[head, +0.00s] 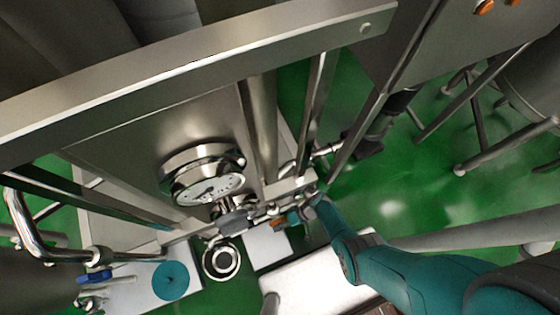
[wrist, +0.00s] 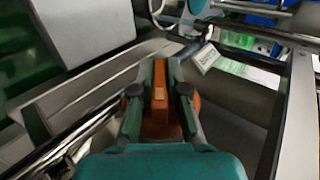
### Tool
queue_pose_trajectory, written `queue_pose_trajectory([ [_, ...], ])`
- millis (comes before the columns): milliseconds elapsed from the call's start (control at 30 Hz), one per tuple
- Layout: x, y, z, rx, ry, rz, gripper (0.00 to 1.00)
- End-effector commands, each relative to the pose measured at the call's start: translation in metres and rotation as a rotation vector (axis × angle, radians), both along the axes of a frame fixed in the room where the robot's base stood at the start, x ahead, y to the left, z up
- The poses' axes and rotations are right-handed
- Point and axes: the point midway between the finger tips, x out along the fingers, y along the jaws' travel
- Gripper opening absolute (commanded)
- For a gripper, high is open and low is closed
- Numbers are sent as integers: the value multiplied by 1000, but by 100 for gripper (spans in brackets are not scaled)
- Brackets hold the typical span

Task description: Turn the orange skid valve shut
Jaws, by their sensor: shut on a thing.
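The orange skid valve handle (wrist: 160,108) stands between the two teal fingers of my gripper (wrist: 161,84) in the wrist view. The fingers press it from both sides, so my gripper is shut on it. More orange shows below and to the right, behind the right finger. In the head view a small orange part (head: 279,220) shows at the pipework, just left of my gripper (head: 297,218). The valve body and the exact handle angle are mostly hidden there.
A round pressure gauge (head: 212,187) stands left of the valve. A thick steel beam (head: 190,65) crosses above. A blue-handled valve (head: 95,276) and a teal disc (head: 171,280) lie lower left. Steel legs (head: 475,125) stand at right; green floor (head: 425,195) is open between.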

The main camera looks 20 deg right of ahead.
Motion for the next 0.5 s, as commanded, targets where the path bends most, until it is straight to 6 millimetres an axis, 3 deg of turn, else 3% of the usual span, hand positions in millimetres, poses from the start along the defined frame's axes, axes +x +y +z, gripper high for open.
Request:
queue_pose_trajectory([
  [500, -2, 1, -1, 49, 3, 2, 0],
])
